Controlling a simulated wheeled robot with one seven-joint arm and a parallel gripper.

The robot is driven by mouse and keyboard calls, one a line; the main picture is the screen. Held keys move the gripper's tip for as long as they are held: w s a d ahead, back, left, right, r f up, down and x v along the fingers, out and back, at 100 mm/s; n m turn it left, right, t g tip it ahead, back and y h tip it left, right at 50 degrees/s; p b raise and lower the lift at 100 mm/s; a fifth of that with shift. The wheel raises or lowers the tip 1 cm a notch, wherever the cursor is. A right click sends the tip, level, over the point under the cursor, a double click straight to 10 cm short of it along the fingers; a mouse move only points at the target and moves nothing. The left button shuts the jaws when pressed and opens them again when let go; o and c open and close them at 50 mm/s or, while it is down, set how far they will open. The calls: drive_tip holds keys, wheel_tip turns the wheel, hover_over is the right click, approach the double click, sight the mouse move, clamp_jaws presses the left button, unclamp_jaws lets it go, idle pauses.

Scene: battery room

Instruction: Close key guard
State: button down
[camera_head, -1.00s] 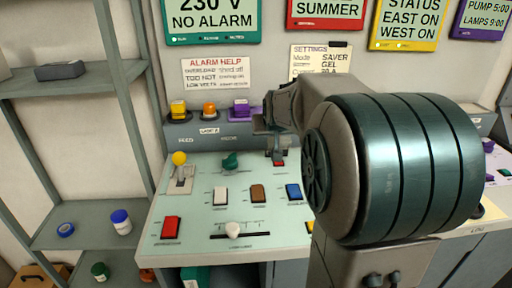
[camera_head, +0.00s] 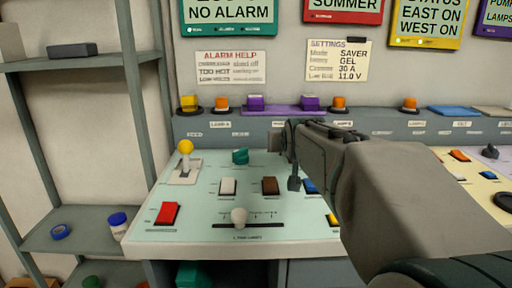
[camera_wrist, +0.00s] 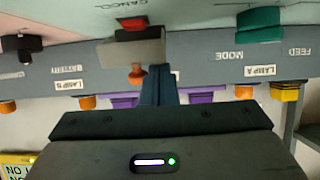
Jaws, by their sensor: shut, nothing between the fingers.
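My gripper (camera_head: 277,138) is shut and empty in the head view, pointing left above the back of the pale green panel (camera_head: 215,212). In the wrist view my gripper (camera_wrist: 158,80) reaches toward the grey ledge with the lamp labels. A grey block with a red top (camera_wrist: 132,25) lies just beyond the fingertips there; I cannot tell whether they touch. No part is readable as the key guard, so its state is unclear. My arm hides the panel's right part in the head view.
A yellow-knobbed lever (camera_head: 185,147), green knob (camera_head: 240,156), red switch (camera_head: 167,213), white switch (camera_head: 228,186), brown switch (camera_head: 270,185) and white slider knob (camera_head: 238,216) stand on the panel. Orange, yellow and purple lamps line the ledge (camera_head: 205,128). A metal shelf (camera_head: 80,225) is at left.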

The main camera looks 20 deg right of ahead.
drive_tip(key=shift+s+a+f+b, duration=0.1)
drive_tip(key=shift+s+f+b, duration=0.15)
drive_tip(key=shift+f+b, duration=0.35)
drive_tip(key=shift+s+a+f+b, duration=0.1)
drive_tip(key=shift+s+f+b, duration=0.15)
drive_tip(key=shift+f+b, duration=0.3)
drive_tip(key=shift+f, duration=0.1)
